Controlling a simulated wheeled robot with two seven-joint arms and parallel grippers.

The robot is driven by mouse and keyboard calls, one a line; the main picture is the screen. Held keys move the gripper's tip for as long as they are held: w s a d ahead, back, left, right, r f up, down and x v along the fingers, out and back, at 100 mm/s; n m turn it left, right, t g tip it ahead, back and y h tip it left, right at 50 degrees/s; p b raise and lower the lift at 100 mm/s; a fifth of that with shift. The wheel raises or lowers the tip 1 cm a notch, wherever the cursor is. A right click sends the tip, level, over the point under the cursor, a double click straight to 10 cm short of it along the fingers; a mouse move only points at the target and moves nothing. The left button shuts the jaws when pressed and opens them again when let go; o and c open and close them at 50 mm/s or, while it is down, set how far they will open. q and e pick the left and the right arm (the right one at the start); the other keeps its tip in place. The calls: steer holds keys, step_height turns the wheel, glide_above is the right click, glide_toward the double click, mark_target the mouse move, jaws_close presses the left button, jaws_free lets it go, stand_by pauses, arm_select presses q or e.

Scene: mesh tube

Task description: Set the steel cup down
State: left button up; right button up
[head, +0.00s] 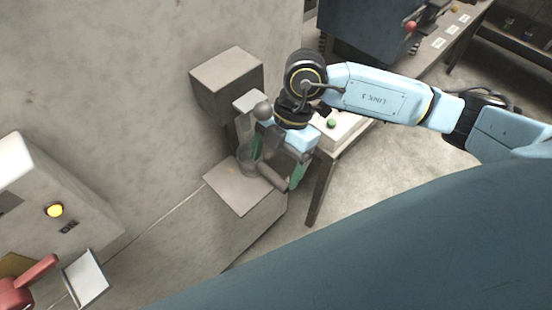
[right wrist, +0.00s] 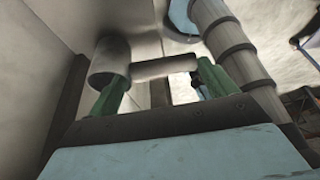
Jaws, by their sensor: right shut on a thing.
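The steel cup (head: 246,158) is a small grey cylinder with a thick grey bar like a handle (head: 271,177) at its lower right. It appears over the back of a flat-topped grey block (head: 235,197); I cannot tell whether it touches it. My right gripper (head: 277,165), with green fingers, is shut on the cup. In the right wrist view the cup (right wrist: 110,62) is in front of the left finger, and the bar (right wrist: 165,67) runs across to the right finger. The fingers' contact is partly hidden. My left gripper is not in view.
A grey box unit (head: 228,78) on the wall, with a ball-ended lever (head: 262,110), is close behind the gripper. A pale table with a green knob (head: 331,123) stands right of it. A panel with a lit yellow lamp (head: 55,210) and red lever (head: 30,283) is at lower left.

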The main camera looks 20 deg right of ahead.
steer(key=o, duration=1.3)
steer(key=shift+r, duration=0.1)
steer(key=shift+w+d+r, duration=0.15)
steer(key=shift+r, duration=0.15)
steer(key=w+d+r+b, duration=0.2)
steer(key=w+d, duration=0.3)
steer(key=d, duration=0.6)
steer(key=shift+d, duration=0.35)
